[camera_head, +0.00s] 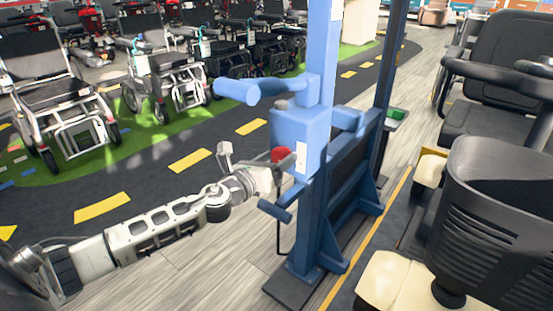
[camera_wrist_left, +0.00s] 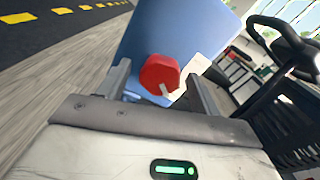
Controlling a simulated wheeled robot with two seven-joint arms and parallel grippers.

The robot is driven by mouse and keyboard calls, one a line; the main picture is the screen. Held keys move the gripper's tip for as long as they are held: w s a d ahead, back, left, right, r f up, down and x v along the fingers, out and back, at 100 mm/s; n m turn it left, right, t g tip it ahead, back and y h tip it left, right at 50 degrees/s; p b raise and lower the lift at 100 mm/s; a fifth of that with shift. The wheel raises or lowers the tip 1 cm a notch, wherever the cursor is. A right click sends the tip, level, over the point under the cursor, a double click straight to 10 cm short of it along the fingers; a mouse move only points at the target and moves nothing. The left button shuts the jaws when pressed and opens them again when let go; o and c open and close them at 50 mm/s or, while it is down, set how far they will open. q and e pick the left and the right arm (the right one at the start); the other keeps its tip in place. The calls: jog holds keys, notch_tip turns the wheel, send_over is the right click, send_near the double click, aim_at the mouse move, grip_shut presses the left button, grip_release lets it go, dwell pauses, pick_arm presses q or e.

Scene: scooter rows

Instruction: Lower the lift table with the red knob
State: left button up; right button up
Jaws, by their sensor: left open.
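The lift table is a blue steel frame (camera_head: 315,200) with an upright mast, standing in the middle of the head view. My left gripper (camera_head: 281,172) is at the knob. Its two fingers (camera_wrist_left: 162,86) are open, one on each side of the knob, with gaps visible to both. My right gripper is not in view.
A scooter with a black basket (camera_head: 480,205) and dark seat stands close on the right of the lift. Wheelchairs (camera_head: 55,85) stand in a row at the back left. The dark lane with yellow dashes (camera_head: 190,160) and the wooden floor at the front left are clear.

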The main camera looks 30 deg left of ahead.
pick_arm(q)
jog(key=shift+w, duration=0.15)
jog(key=shift+c, duration=0.4)
jog(key=c, duration=0.9)
